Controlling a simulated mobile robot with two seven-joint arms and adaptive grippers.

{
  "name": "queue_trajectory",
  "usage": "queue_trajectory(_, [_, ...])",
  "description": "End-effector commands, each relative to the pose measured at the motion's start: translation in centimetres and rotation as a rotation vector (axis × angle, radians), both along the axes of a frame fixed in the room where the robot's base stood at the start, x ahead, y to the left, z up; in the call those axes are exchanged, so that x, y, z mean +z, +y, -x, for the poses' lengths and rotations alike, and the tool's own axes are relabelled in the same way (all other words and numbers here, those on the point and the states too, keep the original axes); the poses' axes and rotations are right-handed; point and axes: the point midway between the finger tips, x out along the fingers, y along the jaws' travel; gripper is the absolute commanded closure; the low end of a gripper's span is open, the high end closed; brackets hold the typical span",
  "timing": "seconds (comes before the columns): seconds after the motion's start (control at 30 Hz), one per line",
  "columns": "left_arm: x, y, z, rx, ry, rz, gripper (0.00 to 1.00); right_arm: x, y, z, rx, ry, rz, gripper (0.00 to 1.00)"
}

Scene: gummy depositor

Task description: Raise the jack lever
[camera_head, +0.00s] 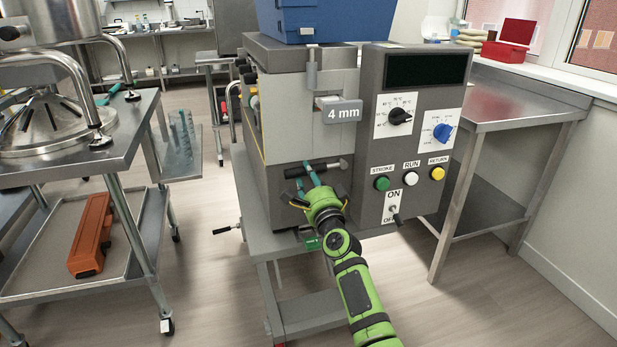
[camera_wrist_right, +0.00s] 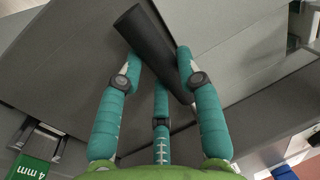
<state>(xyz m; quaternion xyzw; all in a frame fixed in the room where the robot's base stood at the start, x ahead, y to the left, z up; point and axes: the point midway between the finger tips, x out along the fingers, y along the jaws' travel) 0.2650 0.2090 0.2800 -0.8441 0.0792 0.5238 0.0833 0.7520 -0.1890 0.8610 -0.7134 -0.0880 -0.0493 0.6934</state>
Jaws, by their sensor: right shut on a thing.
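The lever's black cylindrical handle (camera_head: 330,163) is at the low front of the grey depositor machine (camera_head: 314,137). My green right gripper (camera_head: 309,173) reaches up to it from below, with its teal fingers at the handle. In the right wrist view the black handle (camera_wrist_right: 146,42) runs slantwise between the teal fingers of my right gripper (camera_wrist_right: 158,75). The gripper is shut on the handle, and its fingers cover part of it. My left gripper is not in view.
A control panel (camera_head: 415,130) with knobs and buttons is right of the lever. A small black-ended rod (camera_head: 226,229) sticks out low at the left. A steel cart (camera_head: 130,140) stands left, a steel table (camera_head: 520,104) right. Floor between cart and machine is clear.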

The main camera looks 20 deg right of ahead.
Motion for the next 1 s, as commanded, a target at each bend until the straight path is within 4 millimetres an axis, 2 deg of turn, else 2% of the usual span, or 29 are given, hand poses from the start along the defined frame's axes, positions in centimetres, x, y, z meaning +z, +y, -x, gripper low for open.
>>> queue_trajectory(0.03, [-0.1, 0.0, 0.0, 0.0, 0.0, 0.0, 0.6, -1.1, 0.4, 0.1, 0.012, 0.021, -0.013, 1.0])
queue_trajectory(0.1, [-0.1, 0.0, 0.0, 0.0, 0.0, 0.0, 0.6, -1.1, 0.4, 0.1, 0.012, 0.021, -0.013, 1.0])
queue_trajectory(0.13, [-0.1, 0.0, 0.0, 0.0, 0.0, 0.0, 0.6, -1.1, 0.4, 0.1, 0.012, 0.021, -0.013, 0.57])
queue_trajectory(0.17, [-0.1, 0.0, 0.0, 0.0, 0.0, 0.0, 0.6, -1.1, 0.4, 0.1, 0.012, 0.021, -0.012, 0.53])
queue_trajectory(0.77, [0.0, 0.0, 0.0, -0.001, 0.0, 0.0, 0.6, -0.5, 0.1, 0.3, 0.004, 0.007, -0.004, 0.53])
queue_trajectory(0.87, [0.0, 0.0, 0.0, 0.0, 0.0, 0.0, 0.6, -0.7, 0.1, 0.9, 0.004, 0.007, -0.006, 0.53])
queue_trajectory(1.0, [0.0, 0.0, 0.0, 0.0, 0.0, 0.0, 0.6, -1.1, -0.1, 2.8, 0.002, 0.009, -0.006, 0.53])
